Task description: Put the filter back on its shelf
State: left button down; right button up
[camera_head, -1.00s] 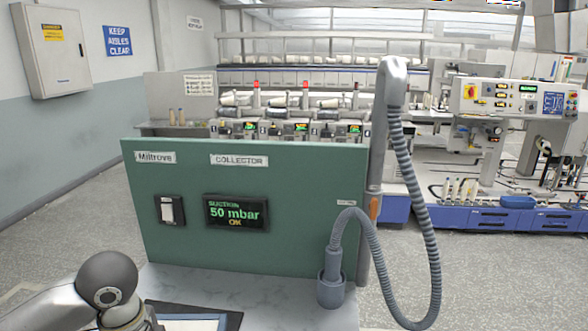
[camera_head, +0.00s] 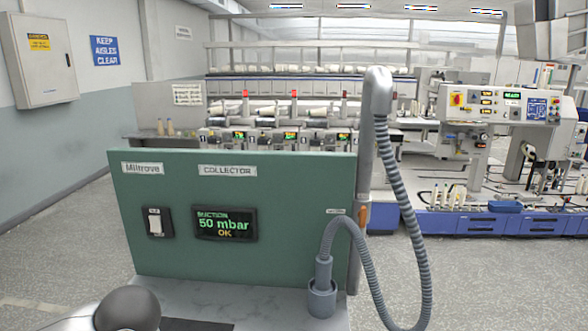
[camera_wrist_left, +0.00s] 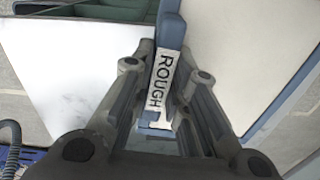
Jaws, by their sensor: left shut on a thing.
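In the left wrist view my left gripper (camera_wrist_left: 158,85) is shut on the blue frame of the filter (camera_wrist_left: 171,28). A white label reading ROUGH (camera_wrist_left: 160,80) shows between the fingers. A pale panel (camera_wrist_left: 235,45) with a blue edge lies to the right of the label and seems to belong to the filter. In the head view only a rounded grey joint of my left arm shows at the bottom left; the gripper and filter are below the picture. I cannot make out the filter's shelf. My right gripper is not in view.
The green collector panel (camera_head: 280,185) stands ahead on a grey worktop (camera_head: 255,305). A ribbed hose (camera_head: 418,235) hangs at its right, ending in a grey cup (camera_head: 322,298). A white surface (camera_wrist_left: 85,80) lies left of the gripper. Floor is open left of the collector.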

pick_arm(q)
jog(key=shift+s+d+n, duration=0.15)
jog(key=shift+d+n, duration=0.2)
jog(key=shift+n, duration=0.65)
dwell(1.3)
